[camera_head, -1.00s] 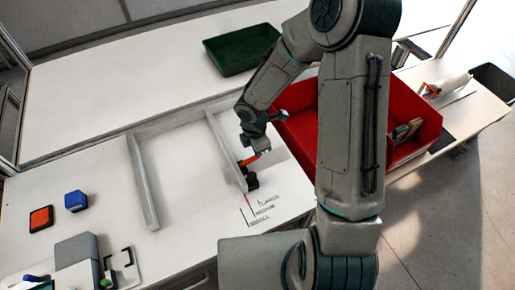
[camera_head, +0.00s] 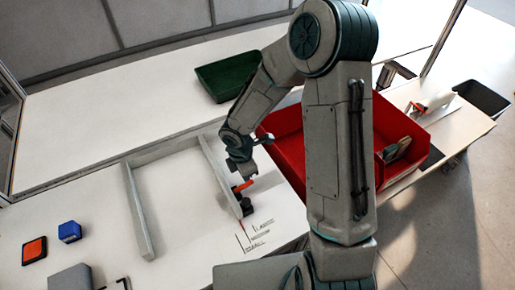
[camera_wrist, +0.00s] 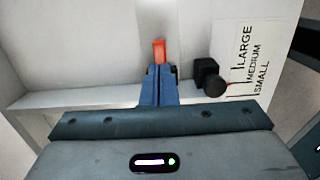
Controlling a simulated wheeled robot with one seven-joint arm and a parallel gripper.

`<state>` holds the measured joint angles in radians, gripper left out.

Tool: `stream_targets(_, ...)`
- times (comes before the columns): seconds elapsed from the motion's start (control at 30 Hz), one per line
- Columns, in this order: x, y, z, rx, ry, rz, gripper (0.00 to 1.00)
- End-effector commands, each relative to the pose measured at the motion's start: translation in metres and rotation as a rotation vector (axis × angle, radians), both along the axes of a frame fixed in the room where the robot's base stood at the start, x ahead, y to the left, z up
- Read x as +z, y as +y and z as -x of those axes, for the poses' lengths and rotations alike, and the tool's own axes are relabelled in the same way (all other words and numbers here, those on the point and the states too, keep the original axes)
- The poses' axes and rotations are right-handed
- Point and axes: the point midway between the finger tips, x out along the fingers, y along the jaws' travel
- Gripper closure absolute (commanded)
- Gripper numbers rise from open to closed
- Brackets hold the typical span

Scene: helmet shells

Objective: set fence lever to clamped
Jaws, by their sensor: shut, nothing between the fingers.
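The orange fence lever (camera_head: 243,186) sits on the pale sliding fence (camera_head: 221,177), beside a black knob (camera_head: 247,207). In the wrist view the lever (camera_wrist: 158,50) stands just past my fingertips, and the black knob (camera_wrist: 208,78) is to their right. My gripper (camera_head: 240,168) is just above and behind the lever in the head view. Its blue fingers (camera_wrist: 158,72) are shut together with nothing between them. The fingers hide the lower part of the lever, so I cannot tell whether they touch it.
The LARGE, MEDIUM, SMALL scale (camera_wrist: 254,62) lies right of the knob. A red bin (camera_head: 285,140) stands close to the right of my gripper. A green tray (camera_head: 228,78) is behind. A blue block (camera_head: 69,231) and an orange-topped pad (camera_head: 34,250) lie at left.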

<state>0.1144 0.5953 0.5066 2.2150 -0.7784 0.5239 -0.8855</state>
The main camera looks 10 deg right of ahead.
Motion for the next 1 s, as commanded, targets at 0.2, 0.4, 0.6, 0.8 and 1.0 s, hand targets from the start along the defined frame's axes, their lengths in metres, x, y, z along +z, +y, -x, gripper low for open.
stream_targets(0.2,0.038,-0.015,-0.006,-0.009,-0.005,0.0,1.0)
stream_targets(0.4,0.069,-0.034,-0.013,-0.005,-0.005,0.0,1.0)
stream_targets(0.6,0.089,-0.046,-0.017,-0.002,-0.001,0.001,1.0)
stream_targets(0.8,0.095,-0.05,-0.018,0.0,-0.001,0.0,1.0)
stream_targets(1.0,0.095,-0.05,-0.018,0.0,0.0,0.0,1.0)
